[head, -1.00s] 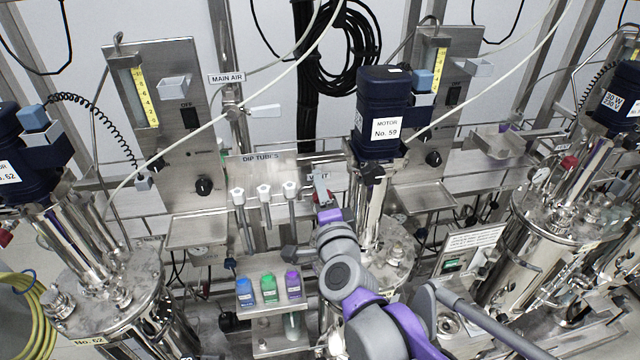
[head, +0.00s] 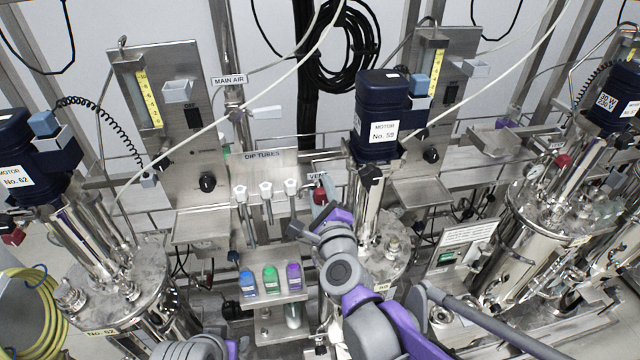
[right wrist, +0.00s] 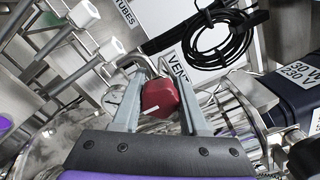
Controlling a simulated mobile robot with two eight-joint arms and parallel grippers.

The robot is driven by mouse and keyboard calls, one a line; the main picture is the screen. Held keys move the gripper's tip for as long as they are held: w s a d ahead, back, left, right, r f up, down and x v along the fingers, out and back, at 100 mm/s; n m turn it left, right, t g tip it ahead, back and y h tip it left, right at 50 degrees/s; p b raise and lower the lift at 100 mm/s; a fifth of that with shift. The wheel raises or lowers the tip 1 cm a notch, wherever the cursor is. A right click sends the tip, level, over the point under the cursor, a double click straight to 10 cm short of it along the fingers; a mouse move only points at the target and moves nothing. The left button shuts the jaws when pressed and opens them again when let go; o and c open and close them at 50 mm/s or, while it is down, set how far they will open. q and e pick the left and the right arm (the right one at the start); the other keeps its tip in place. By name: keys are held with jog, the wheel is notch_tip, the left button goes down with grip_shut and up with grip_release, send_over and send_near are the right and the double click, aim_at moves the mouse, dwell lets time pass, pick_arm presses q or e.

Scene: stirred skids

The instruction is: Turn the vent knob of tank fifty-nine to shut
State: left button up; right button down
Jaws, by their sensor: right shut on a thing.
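The tank fifty-nine motor (head: 383,125) is dark blue with a "MOTOR No. 59" label. Its steel tank lid (head: 390,262) is partly hidden by my right arm. The red vent knob (head: 320,193) is just left of the motor column, under the "VENT" label (head: 318,176). In the right wrist view the knob (right wrist: 160,98) is a faceted red block with a white mark. My right gripper (head: 314,213) is shut on it, one finger along each side, as the right wrist view shows. The knob's base is hidden. My left gripper is not in view.
White-capped dip tubes (head: 266,190) hang close left of the knob. Blue, green and purple bottles (head: 269,280) stand on a small shelf below. Tank sixty-two (head: 105,275) is at left, another tank (head: 540,225) at right. A thin pale hose (head: 255,95) crosses above.

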jog(key=shift+m, duration=0.4)
jog(key=shift+c, duration=2.2)
grip_release()
jog(key=shift+s, duration=0.1)
jog(key=s, duration=0.3)
jog(key=s+d, duration=0.1)
jog(key=s, duration=0.4)
jog(key=shift+s+d+b, duration=0.35)
jog(key=shift+b, duration=0.05)
jog(key=shift+s+d, duration=0.2)
jog(key=shift+s, duration=0.7)
